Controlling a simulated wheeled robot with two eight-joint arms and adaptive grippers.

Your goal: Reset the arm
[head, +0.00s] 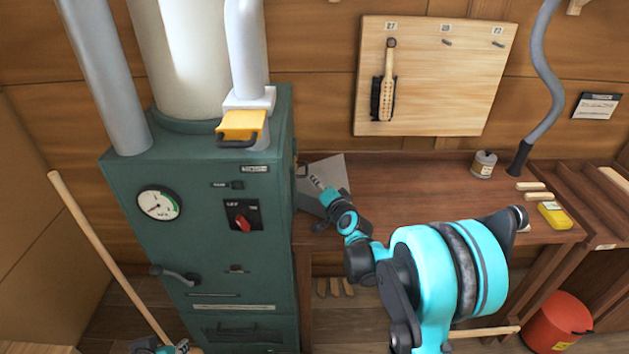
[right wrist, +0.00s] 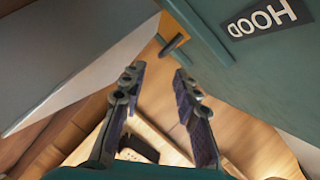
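My right arm reaches across the bench to the right side of the green cabinet (head: 200,250). Its gripper (head: 316,188) is small and partly blends with a grey plate (head: 330,170) there. In the right wrist view the two fingers (right wrist: 157,88) stand apart with nothing between them.
A wooden board (head: 440,80) with a hanging brush (head: 386,90) is on the wall behind the bench (head: 420,185). A small can (head: 484,163), a grey hose (head: 540,90) and a yellow item (head: 554,215) are at the right. A red bucket (head: 556,325) stands on the floor.

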